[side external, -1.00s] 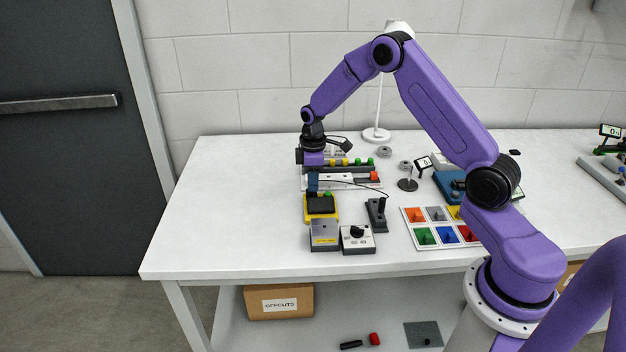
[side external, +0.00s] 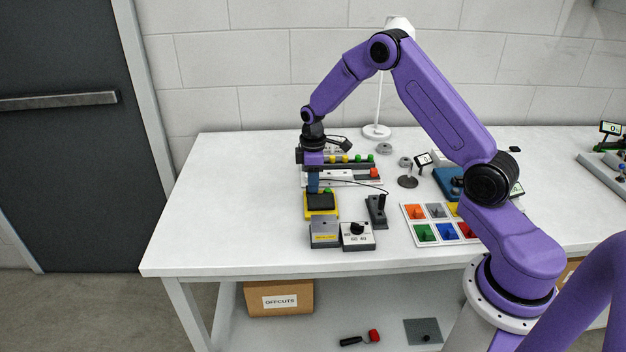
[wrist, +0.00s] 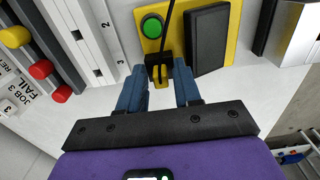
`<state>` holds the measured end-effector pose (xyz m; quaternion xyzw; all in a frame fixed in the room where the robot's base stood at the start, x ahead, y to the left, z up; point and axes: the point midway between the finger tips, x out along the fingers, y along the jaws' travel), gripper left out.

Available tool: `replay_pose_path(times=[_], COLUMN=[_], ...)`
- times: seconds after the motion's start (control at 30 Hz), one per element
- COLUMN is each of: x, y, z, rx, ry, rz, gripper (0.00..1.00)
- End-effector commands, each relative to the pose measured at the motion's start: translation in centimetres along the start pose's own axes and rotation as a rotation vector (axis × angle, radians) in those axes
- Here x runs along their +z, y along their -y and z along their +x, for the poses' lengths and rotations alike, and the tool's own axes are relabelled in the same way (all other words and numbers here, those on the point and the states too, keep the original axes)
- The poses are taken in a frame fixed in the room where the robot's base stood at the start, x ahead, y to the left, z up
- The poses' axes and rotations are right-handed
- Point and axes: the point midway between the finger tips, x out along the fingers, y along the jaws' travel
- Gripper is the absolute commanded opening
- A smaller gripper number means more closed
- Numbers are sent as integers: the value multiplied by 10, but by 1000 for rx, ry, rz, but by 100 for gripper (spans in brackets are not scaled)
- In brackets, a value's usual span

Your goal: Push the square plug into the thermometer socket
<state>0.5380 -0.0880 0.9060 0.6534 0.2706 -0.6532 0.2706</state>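The thermometer is a yellow box (side external: 333,212) with a dark screen and a green button. In the wrist view its yellow face (wrist: 225,55) shows at the top, beside the green button. My gripper (side external: 312,192) points straight down at its far edge. In the wrist view, my gripper (wrist: 161,76) has its blue fingers closed on either side of a small black plug (wrist: 152,62), which has a yellow part on it. A thin black cable runs from the plug. The plug overlaps the thermometer's edge by the green button. The socket is hidden, so I cannot tell how deep the plug sits.
A dark holder (side external: 377,215) with an upright black piece stands right of the thermometer, where the cable leads. Two grey boxes, one with a black knob (side external: 357,229), stand in front. Strips with coloured knobs lie behind. A tray of coloured squares (side external: 404,215) lies right. The table's left side is clear.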

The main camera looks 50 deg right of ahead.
Motion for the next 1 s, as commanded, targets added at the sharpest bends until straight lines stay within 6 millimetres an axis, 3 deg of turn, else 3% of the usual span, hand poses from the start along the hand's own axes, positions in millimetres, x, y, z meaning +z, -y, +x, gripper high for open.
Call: replay_pose_path(times=[0.33,0.47,1.0], x=[0,-1,0], y=[0,-1,-1], z=[-1,-11,-119], rx=[0,3,4], ry=[0,-3,-4], rz=[0,0,0], gripper=[45,45,45])
